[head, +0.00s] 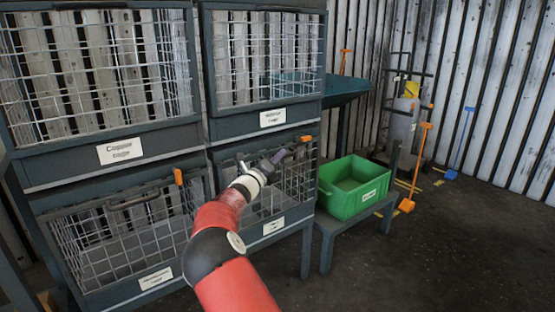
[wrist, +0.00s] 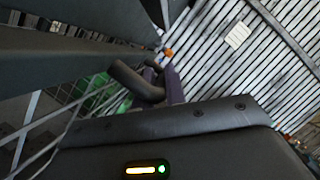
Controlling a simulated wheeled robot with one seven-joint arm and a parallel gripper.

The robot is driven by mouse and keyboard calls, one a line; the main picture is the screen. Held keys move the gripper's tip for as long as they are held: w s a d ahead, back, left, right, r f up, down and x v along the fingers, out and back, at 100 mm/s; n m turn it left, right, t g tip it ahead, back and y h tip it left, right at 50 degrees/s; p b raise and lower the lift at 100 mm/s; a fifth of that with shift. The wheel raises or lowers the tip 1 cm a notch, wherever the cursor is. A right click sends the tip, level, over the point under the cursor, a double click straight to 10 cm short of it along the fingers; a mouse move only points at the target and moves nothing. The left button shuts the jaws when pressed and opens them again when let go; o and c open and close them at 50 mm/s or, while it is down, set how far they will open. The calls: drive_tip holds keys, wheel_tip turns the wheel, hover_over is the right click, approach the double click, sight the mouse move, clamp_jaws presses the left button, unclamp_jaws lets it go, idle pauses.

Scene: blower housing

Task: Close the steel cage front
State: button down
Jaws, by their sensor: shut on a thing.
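The steel cage front (head: 294,185) is a wire mesh panel in a dark frame on the lower right cage, with a white label (head: 273,226) on its bottom rail. An orange latch piece (head: 304,138) shows at its top right. My gripper (head: 280,157) is at the panel's top edge, shut on its dark handle. In the wrist view the curved dark handle (wrist: 135,82) lies against a purple-grey finger (wrist: 172,86). My arm hides the panel's left part. I cannot tell how far the front stands from its frame.
A lower left cage (head: 120,240) and two upper cages (head: 268,60) adjoin it. A green crate (head: 352,190) stands on a low bench (head: 328,228) close on the right. The floor at right is clear.

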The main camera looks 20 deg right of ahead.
drive_tip(key=shift+w, duration=0.1)
drive_tip(key=c, duration=1.5)
unclamp_jaws()
drive_tip(key=shift+f, duration=0.1)
drive_tip(key=shift+o, duration=0.2)
drive_tip(key=b+v, duration=0.1)
drive_tip(key=v, duration=0.6)
drive_tip(key=shift+a, duration=0.35)
drive_tip(key=shift+s+d+f, duration=0.1)
drive_tip(key=shift+s, duration=0.15)
